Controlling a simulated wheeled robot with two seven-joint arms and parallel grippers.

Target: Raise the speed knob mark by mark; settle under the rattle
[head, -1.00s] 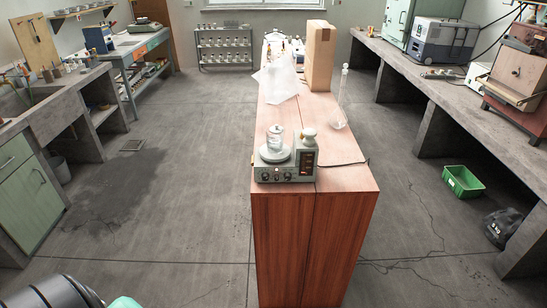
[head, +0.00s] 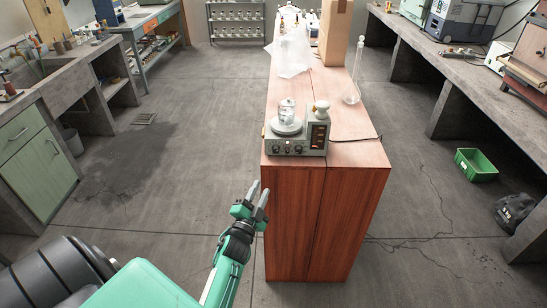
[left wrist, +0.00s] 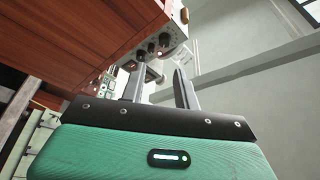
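A grey stirrer unit (head: 290,150) with dark knobs on its front stands at the near end of the wooden bench. A glass vessel (head: 287,112) sits on its round top plate. A white-capped bottle-like part and a display with red digits (head: 319,136) are at its right side; the digits are too small to read. In the left wrist view the dark knobs (left wrist: 162,42) show beyond the fingers. My left gripper (head: 259,192) is open and empty, below and left of the unit, apart from it. It also shows in the left wrist view (left wrist: 155,82). My right gripper is out of view.
The wooden bench (head: 325,210) has a clear strip right of the unit. Behind stand a tall flask (head: 354,75), a cardboard box (head: 335,35) and a clear plastic sheet (head: 288,57). A cable runs right. A green crate (head: 476,165) sits on the floor.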

